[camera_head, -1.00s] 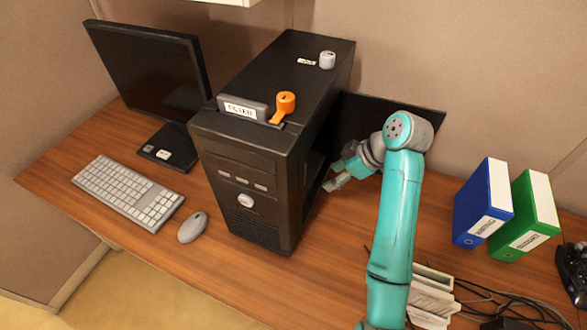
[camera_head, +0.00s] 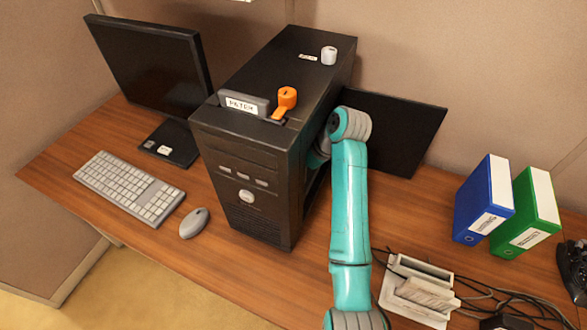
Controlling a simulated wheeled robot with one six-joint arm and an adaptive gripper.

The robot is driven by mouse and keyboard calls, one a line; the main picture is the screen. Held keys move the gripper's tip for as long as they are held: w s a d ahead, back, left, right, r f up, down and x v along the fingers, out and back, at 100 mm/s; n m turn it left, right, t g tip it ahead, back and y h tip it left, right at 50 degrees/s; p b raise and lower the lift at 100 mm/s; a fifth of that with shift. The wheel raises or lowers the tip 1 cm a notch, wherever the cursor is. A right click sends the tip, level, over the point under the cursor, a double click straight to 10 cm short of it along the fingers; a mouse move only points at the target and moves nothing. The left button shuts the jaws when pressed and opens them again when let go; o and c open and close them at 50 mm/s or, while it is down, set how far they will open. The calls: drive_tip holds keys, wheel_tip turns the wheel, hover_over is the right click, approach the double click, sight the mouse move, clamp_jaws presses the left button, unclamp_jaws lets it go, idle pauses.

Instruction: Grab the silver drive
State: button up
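No silver drive can be made out in view. The black computer tower (camera_head: 255,150) stands upright on the desk, and its right side is open; the interior is mostly hidden by the tower's front edge and my arm. My teal arm reaches up to that open side, its wrist end passing into or behind the opening. My gripper is hidden there, so neither its fingers nor anything between them shows.
On the tower sit a labelled grey block (camera_head: 243,104), an orange piece (camera_head: 286,98) and a white cylinder (camera_head: 328,56). A black panel (camera_head: 405,135) leans at the back. A beige holder (camera_head: 410,318), cables and blue (camera_head: 483,200) and green (camera_head: 525,215) binders stand right.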

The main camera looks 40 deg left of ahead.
drive_tip(key=shift+a+f, duration=0.2)
drive_tip(key=shift+f, duration=0.2)
clamp_jaws()
drive_tip(key=shift+d+r, duration=0.1)
drive_tip(key=shift+r, duration=0.05)
